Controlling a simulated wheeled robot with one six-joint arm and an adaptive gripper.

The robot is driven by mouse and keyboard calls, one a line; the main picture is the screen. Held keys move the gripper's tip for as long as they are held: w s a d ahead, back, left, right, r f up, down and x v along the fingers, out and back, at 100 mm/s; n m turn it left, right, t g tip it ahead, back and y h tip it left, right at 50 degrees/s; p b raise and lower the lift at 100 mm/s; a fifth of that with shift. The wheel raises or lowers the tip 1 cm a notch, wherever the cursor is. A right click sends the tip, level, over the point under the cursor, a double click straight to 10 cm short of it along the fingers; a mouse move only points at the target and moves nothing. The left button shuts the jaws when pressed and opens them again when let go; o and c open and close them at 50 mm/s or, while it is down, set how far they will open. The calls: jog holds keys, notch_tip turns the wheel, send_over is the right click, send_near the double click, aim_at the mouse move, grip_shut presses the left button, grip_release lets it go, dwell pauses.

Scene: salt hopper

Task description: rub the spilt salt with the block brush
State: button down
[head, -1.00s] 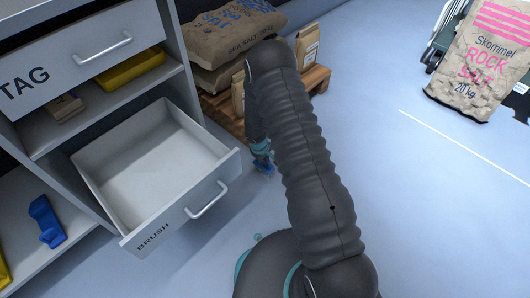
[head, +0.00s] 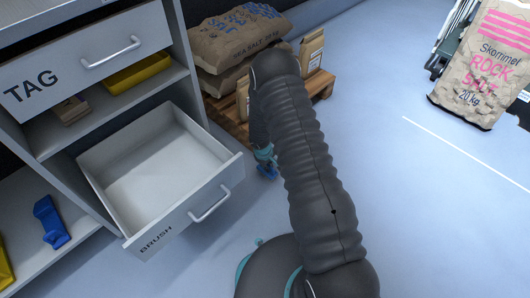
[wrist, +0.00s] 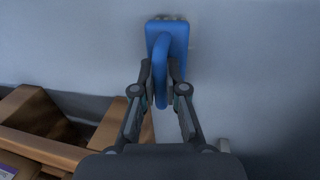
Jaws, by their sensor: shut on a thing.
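The block brush (wrist: 180,38) is blue, with a loop-like handle, and shows at the top middle of the wrist view. My gripper (wrist: 161,82) is shut on its handle, with one finger on each side. In the head view my gripper (head: 263,154) is low beside the pallet, partly hidden behind my arm, and a bit of the blue brush (head: 268,173) shows below it. The brush is close over the pale floor; I cannot tell whether it touches.
A drawer marked BRUSH (head: 160,175) stands open and empty at left, under a drawer marked TAG (head: 75,65). A wooden pallet (head: 320,84) with salt sacks (head: 236,40) is behind my gripper. A rock salt sack (head: 485,70) stands at upper right.

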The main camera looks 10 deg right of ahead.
jog(key=shift+d+r, duration=0.15)
jog(key=shift+r, duration=0.4)
jog(key=shift+d+r, duration=0.15)
jog(key=shift+r, duration=0.4)
jog(key=shift+a+r+p, duration=0.25)
jog(key=shift+r+p, duration=0.25)
jog(key=shift+r, duration=0.05)
jog(key=shift+a+r+p, duration=0.2)
jog(key=shift+r+p, duration=0.25)
jog(key=shift+r, duration=0.05)
jog(key=shift+s+r+p, duration=0.1)
jog(key=shift+r+p, duration=1)
jog(key=shift+r, duration=0.75)
jog(key=shift+f, duration=0.1)
